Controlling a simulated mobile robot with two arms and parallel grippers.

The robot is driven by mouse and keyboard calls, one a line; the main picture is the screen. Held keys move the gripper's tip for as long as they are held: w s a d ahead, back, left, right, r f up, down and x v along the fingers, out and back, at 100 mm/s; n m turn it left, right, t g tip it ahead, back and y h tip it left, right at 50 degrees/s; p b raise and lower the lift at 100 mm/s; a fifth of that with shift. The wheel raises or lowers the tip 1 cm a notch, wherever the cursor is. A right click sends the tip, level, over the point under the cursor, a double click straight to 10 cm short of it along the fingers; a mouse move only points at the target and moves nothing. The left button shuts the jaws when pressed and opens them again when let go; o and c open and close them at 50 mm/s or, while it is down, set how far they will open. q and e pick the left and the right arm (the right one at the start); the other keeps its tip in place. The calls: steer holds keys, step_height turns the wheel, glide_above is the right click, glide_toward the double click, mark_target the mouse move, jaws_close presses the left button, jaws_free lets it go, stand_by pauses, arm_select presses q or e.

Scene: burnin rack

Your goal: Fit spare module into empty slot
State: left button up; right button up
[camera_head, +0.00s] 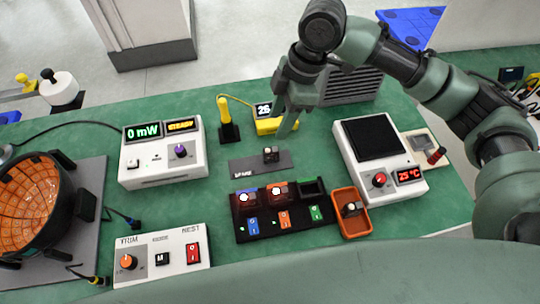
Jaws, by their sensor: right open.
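A small dark module with a pale top (271,154) stands on a grey plate (245,165) whose label seems to read SPARE. In front of it is a black rack (243,232) with three slots. The blue-marked left slot and the orange-marked middle slot each hold a module with a bright white top (277,191). The green-edged right slot (312,188) looks empty. My right gripper (285,120) is open, pointing down beyond the spare module and apart from it in the picture. My left gripper is out of view.
An orange tray (364,227) holding another small module stands right of the rack. A hot plate showing 25 °C (347,136), a power meter (162,172), a trim box (140,278) and a yellow-handled tool in a stand (229,132) surround it. Green table shows between them.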

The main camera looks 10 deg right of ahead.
mark_target(272, 149)
step_height(272, 149, down, 3)
steer(key=shift+w+r+b, duration=0.1)
steer(key=shift+b, duration=0.75)
steer(key=shift+w+f+b, duration=0.1)
steer(key=shift+f+b, duration=0.2)
steer(key=shift+f, duration=0.05)
steer(key=shift+a+f, duration=0.15)
steer(key=shift+f, duration=0.35)
steer(key=x, duration=0.6)
steer(key=shift+f+p, duration=0.3)
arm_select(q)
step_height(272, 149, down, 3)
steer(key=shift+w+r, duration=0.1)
arm_select(e)
jaws_close()
